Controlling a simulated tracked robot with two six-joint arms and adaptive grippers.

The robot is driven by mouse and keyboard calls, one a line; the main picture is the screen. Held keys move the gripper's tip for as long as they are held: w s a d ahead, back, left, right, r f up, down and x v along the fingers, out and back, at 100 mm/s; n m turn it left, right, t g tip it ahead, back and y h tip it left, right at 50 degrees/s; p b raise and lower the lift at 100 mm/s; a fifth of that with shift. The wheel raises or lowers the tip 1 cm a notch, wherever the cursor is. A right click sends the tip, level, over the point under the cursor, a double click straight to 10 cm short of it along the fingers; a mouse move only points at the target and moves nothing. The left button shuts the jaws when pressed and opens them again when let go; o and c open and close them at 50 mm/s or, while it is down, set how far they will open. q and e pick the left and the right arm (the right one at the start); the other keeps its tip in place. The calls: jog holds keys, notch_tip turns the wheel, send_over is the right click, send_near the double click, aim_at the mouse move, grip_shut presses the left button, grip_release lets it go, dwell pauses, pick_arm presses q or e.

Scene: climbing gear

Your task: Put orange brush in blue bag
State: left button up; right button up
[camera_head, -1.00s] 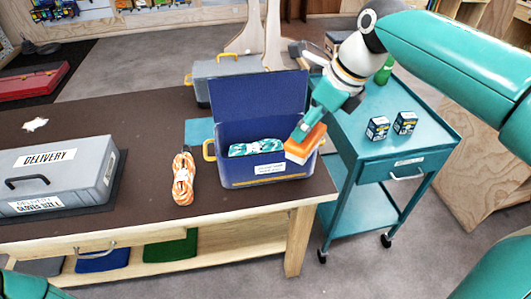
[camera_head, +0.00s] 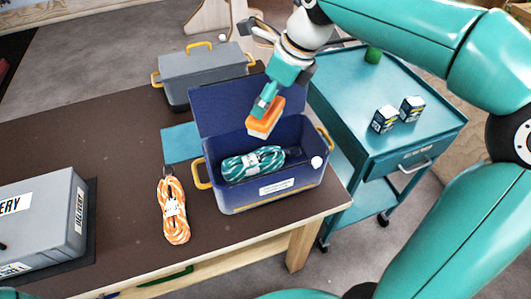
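The orange brush (camera_head: 266,118), with a pale bristle side, is held by my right gripper (camera_head: 268,101), which is shut on it. Both are above the open blue bag (camera_head: 240,202), a box-like container with yellow handles and its lid raised at the back. A coiled teal-and-white rope (camera_head: 252,163) lies inside the bag. The brush hangs over the bag's back part, near the lid; its exact height above the bag is hard to tell. My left gripper is not in view.
A coiled orange-and-white rope (camera_head: 173,209) lies left of the bag on the brown table (camera_head: 120,150). A grey delivery case (camera_head: 40,215) is at left, a grey box (camera_head: 205,72) behind. A teal cart (camera_head: 350,105) with two small boxes stands at right.

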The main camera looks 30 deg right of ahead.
notch_tip(320, 180, down, 16)
jog(key=b, duration=0.1)
jog(key=shift+f, duration=0.25)
jog(key=shift+f+b, duration=0.15)
jog(key=shift+b, duration=0.2)
jog(key=o, duration=1.2)
jog(key=shift+c, duration=0.2)
jog(key=p+v, duration=0.1)
jog(key=v, duration=1.1)
